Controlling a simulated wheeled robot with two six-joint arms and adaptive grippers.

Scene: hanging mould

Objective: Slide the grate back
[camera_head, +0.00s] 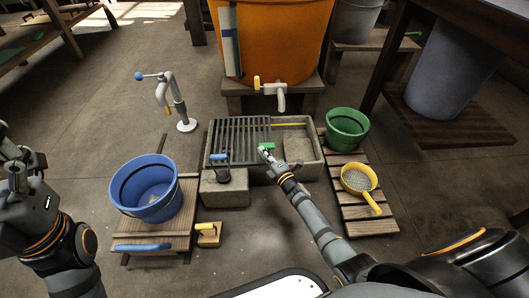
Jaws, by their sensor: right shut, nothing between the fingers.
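The dark slatted grate (238,134) lies over the left part of the grey stone trough (313,141). The right part of the trough is uncovered. A green piece (268,147) shows at the grate's right edge, beside my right gripper (264,150). The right gripper is shut with nothing in it, at the near right side of the grate. Whether it touches the grate cannot be told. My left gripper (17,165) is at the far left edge of the picture, away from the trough; its fingers are not clear.
A blue bucket (150,190) stands on a wooden pallet left of the trough. A green bucket (346,128) and a yellow sieve (358,179) rest on slats at right. An orange barrel with a tap (280,88) stands behind. A grey hand pump (178,100) is back left.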

